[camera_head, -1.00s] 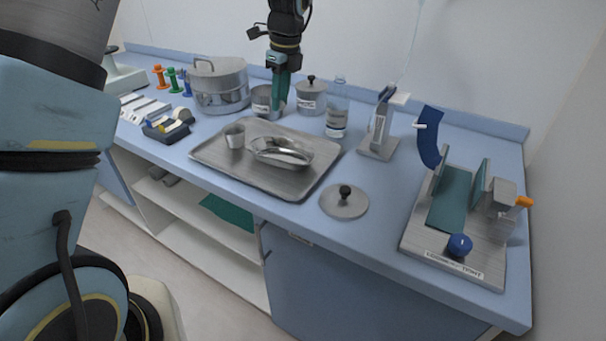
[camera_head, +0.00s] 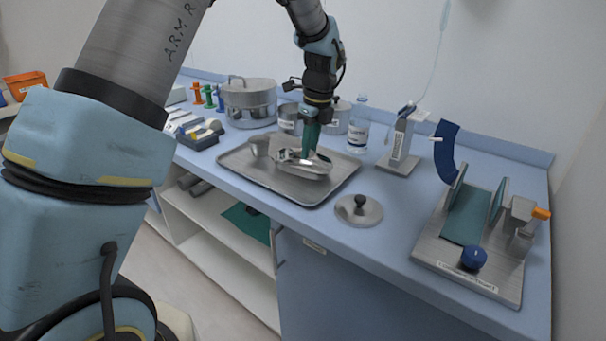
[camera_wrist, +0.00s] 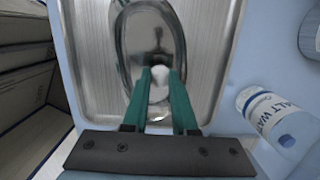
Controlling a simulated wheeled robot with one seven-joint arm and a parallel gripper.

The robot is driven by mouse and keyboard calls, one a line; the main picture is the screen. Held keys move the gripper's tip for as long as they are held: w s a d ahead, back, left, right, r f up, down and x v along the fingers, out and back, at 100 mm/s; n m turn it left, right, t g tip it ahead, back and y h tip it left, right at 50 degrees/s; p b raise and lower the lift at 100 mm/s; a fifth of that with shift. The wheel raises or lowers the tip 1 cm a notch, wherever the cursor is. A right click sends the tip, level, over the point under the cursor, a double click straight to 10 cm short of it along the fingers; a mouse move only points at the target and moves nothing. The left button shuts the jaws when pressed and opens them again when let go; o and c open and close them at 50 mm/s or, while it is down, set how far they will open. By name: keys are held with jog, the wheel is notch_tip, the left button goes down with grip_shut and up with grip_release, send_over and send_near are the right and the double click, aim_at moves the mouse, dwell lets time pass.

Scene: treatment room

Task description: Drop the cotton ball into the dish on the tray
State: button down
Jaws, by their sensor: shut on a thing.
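In the wrist view, my gripper (camera_wrist: 160,78) is shut on a white cotton ball (camera_wrist: 159,85), held between the green fingertips. The ball shows over the near part of the oval metal dish (camera_wrist: 128,45); its exact height above the dish is hard to tell. In the head view, my gripper (camera_head: 308,155) points down at the dish (camera_head: 318,168), and the cotton ball cannot be made out there.
A loose lid (camera_head: 359,209) lies in front right. A large pot (camera_head: 250,100) is at back left. A label holder stand (camera_head: 400,142) and a metal fixture (camera_head: 468,222) are on the right.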

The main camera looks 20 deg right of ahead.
aim_at(314, 169)
jog(key=shift+f, duration=0.1)
jog(key=c, duration=0.6)
grip_release()
jog(key=r, duration=0.3)
jog(key=s+r+b, duration=0.1)
jog(key=r, duration=0.6)
jog(key=shift+s+d+r+b, duration=0.15)
jog(key=shift+d+r+b, duration=0.15)
jog(key=shift+d+r, duration=0.05)
